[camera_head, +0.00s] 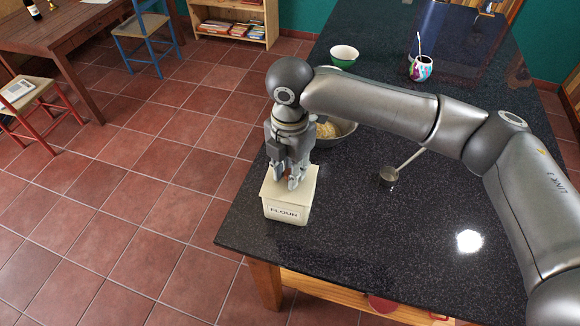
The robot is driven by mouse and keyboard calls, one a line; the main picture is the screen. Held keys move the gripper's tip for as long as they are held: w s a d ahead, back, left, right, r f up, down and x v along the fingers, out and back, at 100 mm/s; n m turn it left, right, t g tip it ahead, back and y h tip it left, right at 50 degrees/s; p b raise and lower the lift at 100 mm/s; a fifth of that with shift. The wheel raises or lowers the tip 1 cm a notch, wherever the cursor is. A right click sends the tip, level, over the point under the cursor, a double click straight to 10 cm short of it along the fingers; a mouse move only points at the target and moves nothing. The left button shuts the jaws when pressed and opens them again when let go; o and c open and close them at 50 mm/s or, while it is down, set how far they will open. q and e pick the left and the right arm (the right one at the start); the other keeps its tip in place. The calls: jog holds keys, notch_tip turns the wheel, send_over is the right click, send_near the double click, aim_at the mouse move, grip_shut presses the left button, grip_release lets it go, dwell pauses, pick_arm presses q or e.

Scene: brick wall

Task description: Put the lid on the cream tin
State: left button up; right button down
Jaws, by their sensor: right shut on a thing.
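The cream tin (287,212), labelled FLOUR, stands upright near the left corner of the dark table. A cream lid (272,188) lies level over the tin's top, its edges roughly lined up with the tin's sides. I cannot tell whether a thin gap is left between them. My right gripper (292,184) points straight down over the middle of the lid and is shut on it, most likely by a knob that its fingers hide. My left gripper is not in view.
A metal bowl (342,132) with pale contents stands just behind the gripper, partly hidden by my arm. A long-handled scoop (388,174) lies right of the tin. A green bowl (344,54) and a patterned cup (420,69) stand farther back. The front tabletop is clear.

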jog(key=shift+f, duration=0.2)
jog(key=c, duration=1.2)
grip_release()
jog(key=shift+o, duration=0.6)
jog(key=o, duration=0.4)
jog(key=shift+r+p, duration=3.55)
jog(key=shift+p, duration=0.45)
